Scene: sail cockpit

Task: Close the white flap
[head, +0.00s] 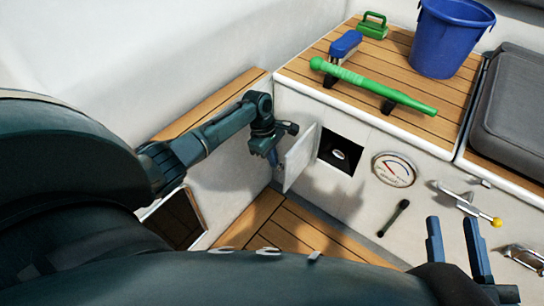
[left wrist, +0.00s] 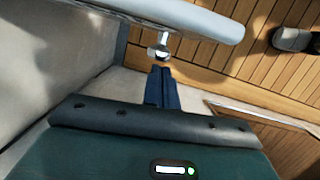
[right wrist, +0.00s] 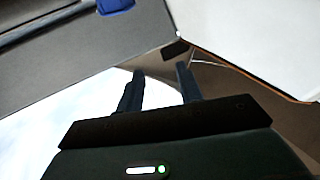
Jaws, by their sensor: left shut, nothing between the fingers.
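The white flap (head: 300,158) stands open in the head view, swung out at the left side of a dark square opening (head: 339,154) in the white cockpit wall. My left gripper (head: 273,159) is beside the flap's left face, fingers pointing down. In the left wrist view its shut, empty fingers (left wrist: 162,86) are just below a small metal fitting (left wrist: 160,46), under a pale panel edge (left wrist: 200,16) that appears to be the flap. I cannot tell whether they touch. My right gripper (head: 454,248) is open and empty at the lower right; its fingers (right wrist: 160,88) also show apart in the right wrist view.
A round gauge (head: 394,169), a black handle (head: 394,218) and a metal lever with a yellow knob (head: 468,203) are right of the opening.

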